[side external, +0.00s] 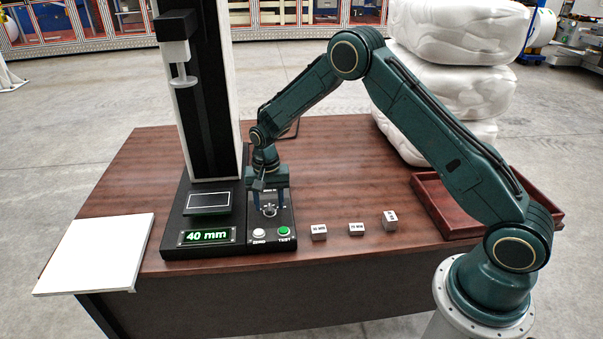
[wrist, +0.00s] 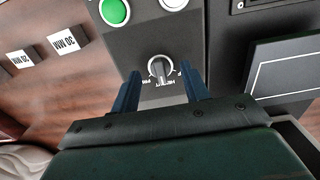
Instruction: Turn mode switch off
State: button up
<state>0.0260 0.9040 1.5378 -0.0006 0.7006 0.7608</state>
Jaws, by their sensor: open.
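The mode switch (wrist: 160,69) is a grey rotary knob on a dark control panel, with small labels around it. It also shows in the side external view (side external: 269,209). My gripper (wrist: 160,82) is open, with one blue finger on each side of the knob in the wrist view. In the side external view my gripper (side external: 269,207) points down over the panel. I cannot tell whether the fingers touch the knob. The green TEST button (side external: 284,231) and the white ZERO button (side external: 259,233) are on the same panel, in front of the knob.
A tall black column machine stands left of the panel, with a display (side external: 207,236) reading 40 mm. Several small labelled blocks (side external: 319,232) stand to the right. A red-brown tray (side external: 440,205) lies at the right. A white board (side external: 95,255) lies at the left edge.

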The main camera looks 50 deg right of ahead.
jog(key=shift+f, duration=0.7)
jog(key=c, duration=1)
jog(key=shift+n, duration=0.3)
jog(key=n, duration=1.1)
jog(key=shift+d, duration=0.15)
jog(key=shift+n, duration=0.3)
